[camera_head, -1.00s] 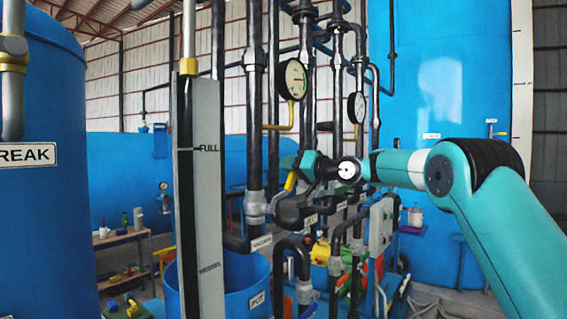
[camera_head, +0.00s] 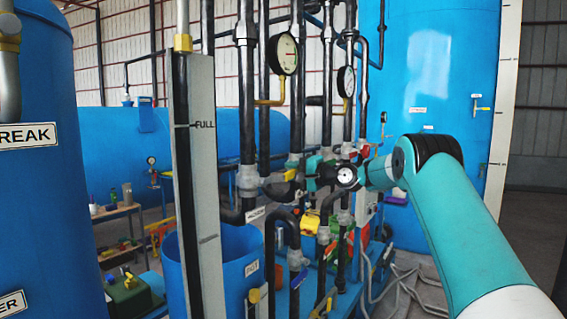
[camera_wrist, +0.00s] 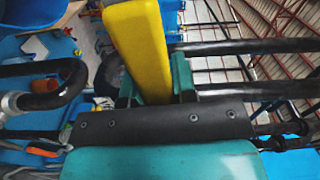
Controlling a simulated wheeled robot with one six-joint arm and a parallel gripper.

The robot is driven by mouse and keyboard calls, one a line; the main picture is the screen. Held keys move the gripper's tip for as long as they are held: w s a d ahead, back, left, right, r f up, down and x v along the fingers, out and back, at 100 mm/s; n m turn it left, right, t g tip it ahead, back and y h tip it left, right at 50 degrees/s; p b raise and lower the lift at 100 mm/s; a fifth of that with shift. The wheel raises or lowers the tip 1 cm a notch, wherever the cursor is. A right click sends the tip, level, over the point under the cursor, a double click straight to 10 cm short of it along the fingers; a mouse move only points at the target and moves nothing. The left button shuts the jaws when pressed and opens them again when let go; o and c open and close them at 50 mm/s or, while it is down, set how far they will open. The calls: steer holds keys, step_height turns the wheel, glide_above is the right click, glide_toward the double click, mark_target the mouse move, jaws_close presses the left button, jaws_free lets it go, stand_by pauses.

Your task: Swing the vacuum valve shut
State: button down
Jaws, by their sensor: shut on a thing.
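A yellow valve lever (camera_head: 290,175) shows beside the pipes in the head view, next to the grey fitting on the vertical pipe above the vacuum label (camera_head: 255,214). My gripper (camera_head: 304,172) is at the lever, with its teal fingers closed around it. In the wrist view the yellow lever (camera_wrist: 138,45) stands between the two teal fingers of my gripper (camera_wrist: 155,80) and runs away from the palm. The valve body behind the lever is largely hidden by pipes and my gripper.
Dark vertical pipes and two gauges (camera_head: 283,54) stand close around my gripper. A blue pot (camera_head: 220,270) is below. A level column marked FULL (camera_head: 204,150) stands at the left. More yellow and blue handles sit lower on the pipework.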

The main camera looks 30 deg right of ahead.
steer(key=shift+f+m, duration=0.6)
steer(key=shift+f, duration=0.25)
steer(key=c, duration=0.9)
jaws_free()
steer(key=b+v, duration=0.8)
steer(key=v, duration=0.9)
steer(key=shift+s+d, duration=0.1)
steer(key=shift+s, duration=0.15)
